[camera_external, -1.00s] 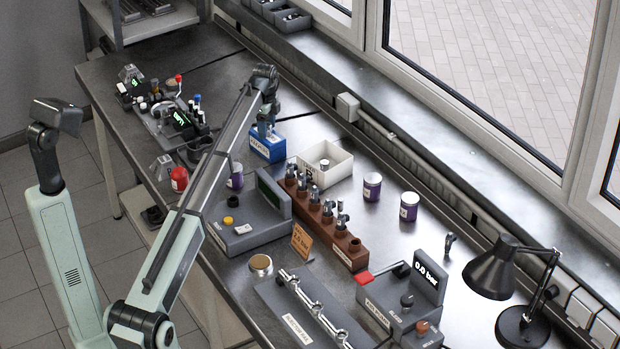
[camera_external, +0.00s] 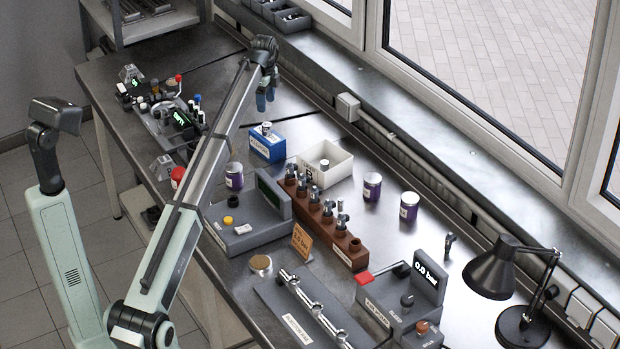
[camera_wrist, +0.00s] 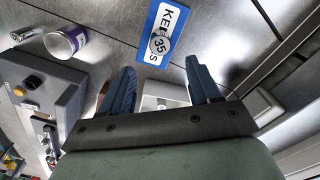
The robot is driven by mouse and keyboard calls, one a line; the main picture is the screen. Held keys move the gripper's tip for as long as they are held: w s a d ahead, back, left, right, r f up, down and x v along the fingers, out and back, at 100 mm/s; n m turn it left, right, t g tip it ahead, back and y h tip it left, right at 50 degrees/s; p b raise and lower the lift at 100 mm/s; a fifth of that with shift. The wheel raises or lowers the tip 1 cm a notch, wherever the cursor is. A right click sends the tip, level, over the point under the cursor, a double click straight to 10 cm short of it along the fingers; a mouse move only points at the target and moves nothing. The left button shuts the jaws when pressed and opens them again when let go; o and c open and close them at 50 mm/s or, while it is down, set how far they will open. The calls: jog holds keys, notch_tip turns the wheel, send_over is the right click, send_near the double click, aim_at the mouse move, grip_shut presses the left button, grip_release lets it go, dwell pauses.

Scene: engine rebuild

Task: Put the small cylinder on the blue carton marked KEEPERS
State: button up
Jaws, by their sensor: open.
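The blue carton (camera_external: 267,148) stands on the bench behind the grey scale-like box. The wrist view shows its top, the carton (camera_wrist: 151,57) with a white KEEPERS label partly covered. The small cylinder (camera_external: 266,128) stands upright on the carton's top. In the wrist view the cylinder (camera_wrist: 159,44) shows its round end marked 35. My gripper (camera_external: 266,101) is above the carton, apart from the cylinder. In the wrist view my gripper (camera_wrist: 158,72) has its blue fingers spread with nothing held between them.
A white open bin (camera_external: 336,159) with another small metal part stands right of the carton. A brown block (camera_external: 320,222) with metal parts and the grey box (camera_external: 250,230) are nearer. Purple cans (camera_external: 372,187) stand around. The window sill (camera_external: 400,120) runs behind.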

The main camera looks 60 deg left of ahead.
jog(key=shift+r, duration=0.9)
jog(key=shift+o, duration=0.3)
dwell(1.5)
